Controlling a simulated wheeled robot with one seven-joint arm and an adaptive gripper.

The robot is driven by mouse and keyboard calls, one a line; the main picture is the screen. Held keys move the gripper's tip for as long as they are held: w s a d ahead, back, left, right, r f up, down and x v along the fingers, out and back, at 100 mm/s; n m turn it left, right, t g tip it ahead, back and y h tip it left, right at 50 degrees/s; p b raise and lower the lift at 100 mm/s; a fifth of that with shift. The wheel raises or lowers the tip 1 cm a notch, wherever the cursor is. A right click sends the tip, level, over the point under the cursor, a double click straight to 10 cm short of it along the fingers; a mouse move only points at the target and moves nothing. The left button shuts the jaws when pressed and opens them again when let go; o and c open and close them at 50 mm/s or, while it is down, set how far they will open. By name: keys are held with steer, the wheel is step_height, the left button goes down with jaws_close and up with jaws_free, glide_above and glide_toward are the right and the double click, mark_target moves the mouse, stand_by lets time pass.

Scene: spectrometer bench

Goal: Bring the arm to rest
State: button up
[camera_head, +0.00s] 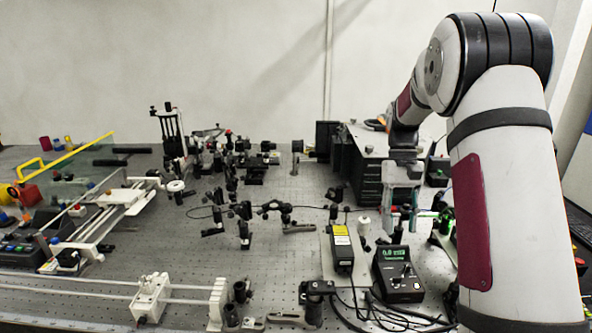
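My arm (500,140) rises at the right, bends at the top and reaches away over the bench. Its far end points down to my gripper (400,213), which hangs over the right part of the bench, in front of a dark box-shaped instrument (368,137). The gripper is small and dark here, among optical parts. I cannot tell whether its fingers are open or shut, or whether they hold or touch anything.
A perforated optical bench (285,265) carries several black mounts (245,212). A black controller with a green display (398,275) and a yellow-labelled box (342,250) stand near my gripper, with cables in front. White rails (120,215) lie at the left.

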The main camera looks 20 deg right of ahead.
steer(key=s+a+r+n+t, duration=0.15)
steer(key=s+a+r, duration=0.25)
steer(key=a+r, duration=0.4)
steer(key=s+a+r+n+t, duration=0.1)
steer(key=s+a+t, duration=0.3)
steer(key=s, duration=0.5)
steer(key=s+a+r+n+t+h, duration=0.1)
steer(key=s+a+r+t, duration=0.1)
steer(key=s+a+t, duration=0.2)
steer(key=s+a, duration=0.3)
steer(key=s, duration=0.2)
steer(key=shift+s+a+r, duration=0.25)
steer(key=shift+s+r, duration=0.1)
steer(key=shift+s, duration=0.05)
